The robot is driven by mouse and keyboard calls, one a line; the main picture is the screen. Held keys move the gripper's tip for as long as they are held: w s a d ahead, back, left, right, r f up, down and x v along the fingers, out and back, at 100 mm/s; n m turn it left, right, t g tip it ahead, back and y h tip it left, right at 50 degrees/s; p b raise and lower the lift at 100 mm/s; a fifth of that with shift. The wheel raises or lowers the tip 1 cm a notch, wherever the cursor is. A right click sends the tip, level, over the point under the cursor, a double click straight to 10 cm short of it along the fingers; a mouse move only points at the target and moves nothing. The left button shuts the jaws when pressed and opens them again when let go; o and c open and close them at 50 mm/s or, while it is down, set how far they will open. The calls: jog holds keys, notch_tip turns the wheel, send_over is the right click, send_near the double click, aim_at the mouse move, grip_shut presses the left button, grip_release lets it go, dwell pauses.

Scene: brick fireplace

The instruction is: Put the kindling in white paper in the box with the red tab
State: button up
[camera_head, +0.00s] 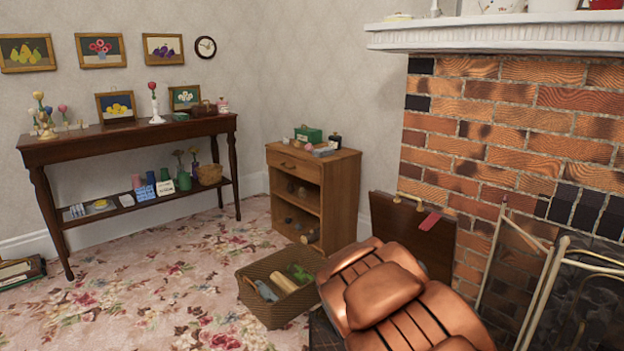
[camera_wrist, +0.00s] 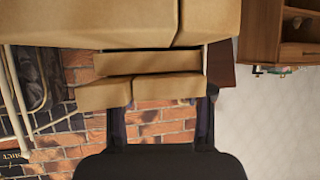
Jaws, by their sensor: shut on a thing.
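In the wrist view, which is upside down, my black gripper (camera_wrist: 160,112) has its dark fingers on tan, block-like pieces (camera_wrist: 148,62). It is shut on them; whether they are the kindling is unclear, and no white paper shows there. In the head view my gripper is hidden and my copper arm fills the lower right. A dark brown box or panel (camera_head: 407,240) with a brass handle and a red tab (camera_head: 429,223) leans by the fireplace. Its inside is hidden. A pale roll-like bundle (camera_head: 284,282) lies in the wicker basket (camera_head: 262,312).
The basket also holds green (camera_head: 299,272) and grey (camera_head: 265,291) things. A wooden cabinet (camera_head: 343,190) stands behind it. A fire screen (camera_head: 555,285) and brick fireplace (camera_head: 500,130) bound the right. A side table (camera_head: 130,134) stands left. Floral carpet (camera_head: 150,290) is open at lower left.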

jog(key=s+a+r+n+t+y+p, duration=0.1)
jog(key=s+a+r+n+y, duration=0.1)
jog(key=r, duration=0.4)
jog(key=s+a+r+n+t+y, duration=0.1)
jog(key=s+a+r+n, duration=0.15)
jog(key=r, duration=0.45)
notch_tip(320, 180, up, 36)
jog(key=p, duration=3.7)
jog(key=shift+w+m, duration=0.4)
jog(key=shift+m, duration=0.05)
